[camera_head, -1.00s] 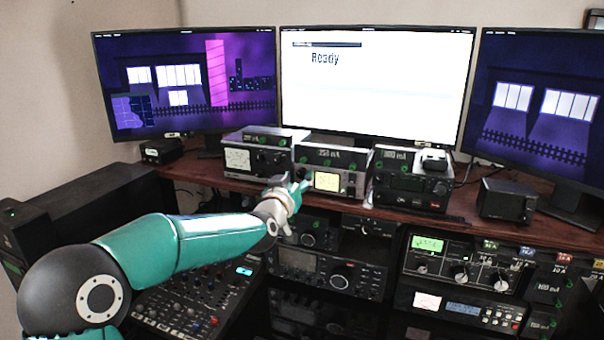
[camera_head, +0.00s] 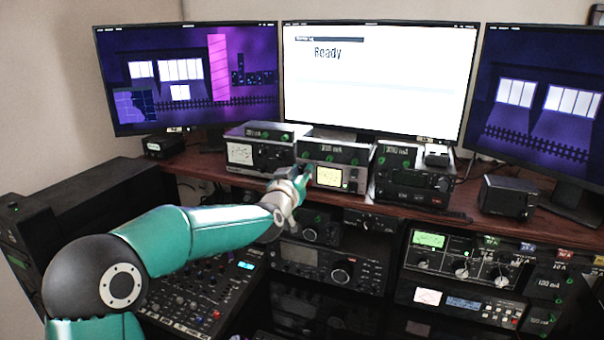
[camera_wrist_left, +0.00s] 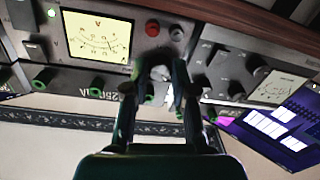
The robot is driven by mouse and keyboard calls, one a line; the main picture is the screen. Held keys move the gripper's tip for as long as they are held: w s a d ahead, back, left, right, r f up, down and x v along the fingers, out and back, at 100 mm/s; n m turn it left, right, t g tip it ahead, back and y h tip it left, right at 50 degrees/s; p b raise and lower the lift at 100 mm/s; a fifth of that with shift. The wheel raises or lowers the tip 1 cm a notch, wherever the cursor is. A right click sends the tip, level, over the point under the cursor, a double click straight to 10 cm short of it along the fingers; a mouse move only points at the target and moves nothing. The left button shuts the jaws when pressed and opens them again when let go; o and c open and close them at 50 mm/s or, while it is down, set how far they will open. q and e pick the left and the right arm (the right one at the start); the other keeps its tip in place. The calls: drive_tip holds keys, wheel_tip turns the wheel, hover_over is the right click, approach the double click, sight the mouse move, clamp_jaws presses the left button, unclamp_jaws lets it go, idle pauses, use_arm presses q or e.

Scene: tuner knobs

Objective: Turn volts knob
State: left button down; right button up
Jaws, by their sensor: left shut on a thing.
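My left gripper (camera_head: 304,180) reaches the front of the middle box (camera_head: 349,158), just left of its lit yellow meter (camera_head: 329,177). The left wrist view shows this box upside down, with the meter (camera_wrist_left: 98,38) at upper left. There my left gripper (camera_wrist_left: 156,84) has its two dark fingers around a pale, rounded knob (camera_wrist_left: 158,66) on the panel, and it is shut on it. The fingers partly cover the knob, and in the head view the hand hides it. I cannot read a volts label on it. My right gripper is in neither view.
A box with a white meter (camera_head: 240,153) stands close on the left, and a dark radio (camera_head: 412,186) on the right. Three monitors stand behind, the middle one (camera_head: 375,80) reading "Ready". A mixer (camera_head: 205,290) and racked radios (camera_head: 325,262) lie below the wooden shelf.

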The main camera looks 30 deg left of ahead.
use_arm(q)
drive_tip(key=shift+m, duration=0.4)
drive_tip(key=m+b, duration=0.1)
drive_tip(key=m, duration=1.1)
drive_tip(key=shift+d+r+m+t, duration=0.1)
drive_tip(key=shift+m+t, duration=0.3)
drive_tip(key=shift+h, duration=0.3)
drive_tip(key=c, duration=0.9)
unclamp_jaws()
drive_tip(key=shift+w+d, duration=0.1)
drive_tip(key=shift+w, duration=0.05)
drive_tip(key=shift+c, duration=0.2)
drive_tip(key=shift+f, duration=0.2)
